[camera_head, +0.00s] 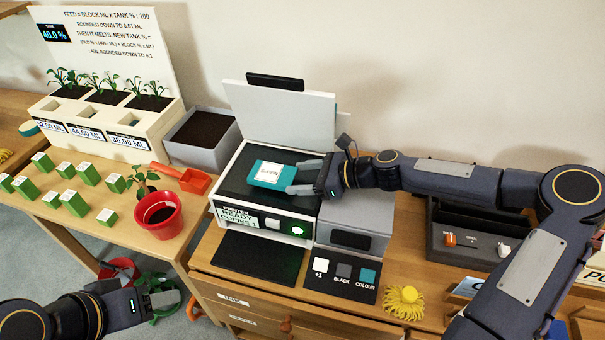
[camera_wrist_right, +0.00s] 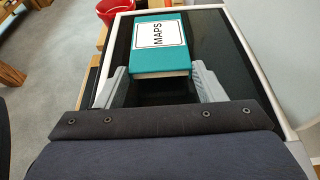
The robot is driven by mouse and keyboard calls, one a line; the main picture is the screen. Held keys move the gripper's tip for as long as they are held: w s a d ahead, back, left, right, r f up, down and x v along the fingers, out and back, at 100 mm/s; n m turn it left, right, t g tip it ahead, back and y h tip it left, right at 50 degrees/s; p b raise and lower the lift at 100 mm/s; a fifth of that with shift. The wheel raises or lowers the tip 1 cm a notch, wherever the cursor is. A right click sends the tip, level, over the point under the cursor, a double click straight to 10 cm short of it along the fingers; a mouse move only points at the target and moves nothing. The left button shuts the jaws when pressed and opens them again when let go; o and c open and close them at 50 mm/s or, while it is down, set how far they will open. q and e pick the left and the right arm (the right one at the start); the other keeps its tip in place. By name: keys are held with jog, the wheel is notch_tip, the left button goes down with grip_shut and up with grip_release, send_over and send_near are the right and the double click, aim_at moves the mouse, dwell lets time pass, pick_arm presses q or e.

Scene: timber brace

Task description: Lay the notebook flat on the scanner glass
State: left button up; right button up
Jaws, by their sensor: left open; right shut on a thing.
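The notebook (camera_head: 273,174) is a teal block with a white label, which reads MAPS in the right wrist view (camera_wrist_right: 161,40). It is over the dark scanner glass (camera_head: 238,178), label up and looking about level; whether it touches the glass I cannot tell. The scanner lid (camera_head: 280,112) stands open behind it. My right gripper (camera_head: 304,178) comes from the right and is shut on the notebook's near end, with a finger at each side (camera_wrist_right: 160,76). My left gripper (camera_head: 172,290) is open and empty at the lower left, away from the scanner.
The scanner front has a lit green button (camera_head: 297,231) and a small display. A dark mat (camera_head: 262,258) and a yellow tasselled thing (camera_head: 402,303) lie in front.

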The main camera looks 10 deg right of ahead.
jog(key=shift+f, duration=0.4)
dwell(0.3)
jog(key=o, duration=1.1)
jog(key=shift+c, duration=0.2)
jog(key=shift+d+r, duration=0.1)
jog(key=v, duration=0.7)
jog(key=shift+s+d+r, duration=0.1)
jog(key=shift+d, duration=0.15)
